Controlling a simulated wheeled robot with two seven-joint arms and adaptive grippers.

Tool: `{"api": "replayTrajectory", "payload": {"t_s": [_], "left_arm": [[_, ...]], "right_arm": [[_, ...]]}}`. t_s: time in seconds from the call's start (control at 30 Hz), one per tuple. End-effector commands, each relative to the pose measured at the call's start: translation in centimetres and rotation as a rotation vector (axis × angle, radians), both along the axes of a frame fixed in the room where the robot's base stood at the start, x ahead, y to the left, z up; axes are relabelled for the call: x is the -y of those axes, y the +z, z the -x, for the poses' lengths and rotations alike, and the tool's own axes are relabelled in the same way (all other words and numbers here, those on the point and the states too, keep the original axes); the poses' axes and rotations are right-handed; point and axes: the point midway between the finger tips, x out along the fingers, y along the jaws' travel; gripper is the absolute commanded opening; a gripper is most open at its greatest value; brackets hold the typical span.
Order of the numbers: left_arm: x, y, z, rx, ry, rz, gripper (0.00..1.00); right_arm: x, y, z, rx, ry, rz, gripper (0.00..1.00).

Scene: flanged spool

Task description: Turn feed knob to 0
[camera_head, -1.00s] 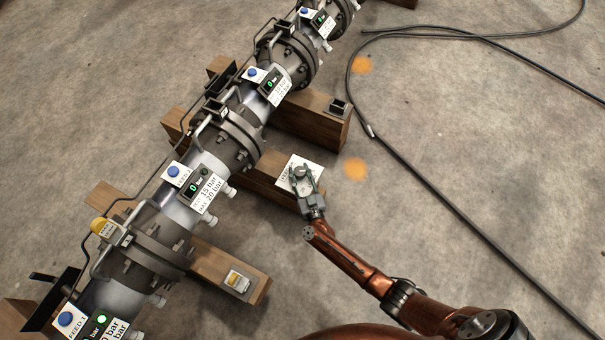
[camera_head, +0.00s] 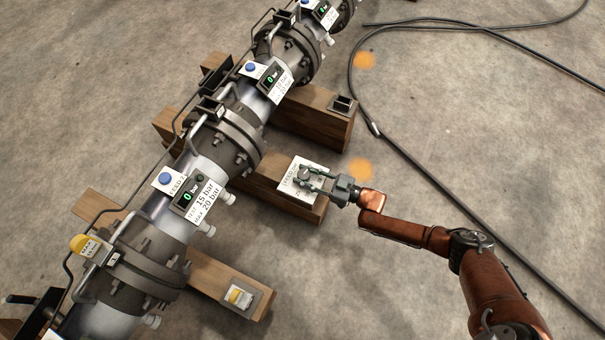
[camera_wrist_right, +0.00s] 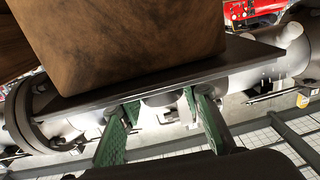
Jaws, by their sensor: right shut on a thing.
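The feed knob (camera_head: 304,174) is a small round grey knob on a white labelled plate. The plate (camera_head: 320,164) lies on the end of a wooden beam beside the pipe. My right gripper (camera_head: 305,178) reaches in from the right with its fingers on either side of the knob, shut on it. In the right wrist view, the green finger pads (camera_wrist_right: 158,115) stand on both sides of a dark round part, the knob (camera_wrist_right: 158,99). The scale and the knob's pointer are too small to read. My left gripper is not in view.
A flanged pipe (camera_head: 177,220) with several gauges and blue buttons runs diagonally at the left. A black hose (camera_head: 430,178) lies on the floor at the right. Concrete floor (camera_head: 330,270) is free below the knob.

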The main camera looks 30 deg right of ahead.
Motion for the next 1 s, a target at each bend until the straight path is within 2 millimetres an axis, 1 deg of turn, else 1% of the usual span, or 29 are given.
{"api": "replayTrajectory", "payload": {"t_s": [0.1,0.3,0.83,0.87,1.0], "left_arm": [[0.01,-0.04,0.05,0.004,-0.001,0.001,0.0],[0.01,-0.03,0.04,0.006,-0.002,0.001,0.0],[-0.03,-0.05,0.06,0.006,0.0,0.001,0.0],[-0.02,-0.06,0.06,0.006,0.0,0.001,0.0],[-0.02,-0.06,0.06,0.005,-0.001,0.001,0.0]], "right_arm": [[0.1,-0.15,-0.06,-0.003,0.056,0.005,0.08],[0.03,-0.08,-0.05,-0.003,0.113,0.0,0.08],[-0.02,-0.01,-0.01,-0.002,0.134,-0.003,0.08],[-0.02,0.0,-0.01,-0.002,0.134,-0.003,0.34],[-0.02,0.02,-0.02,0.0,0.133,-0.003,0.44]]}}
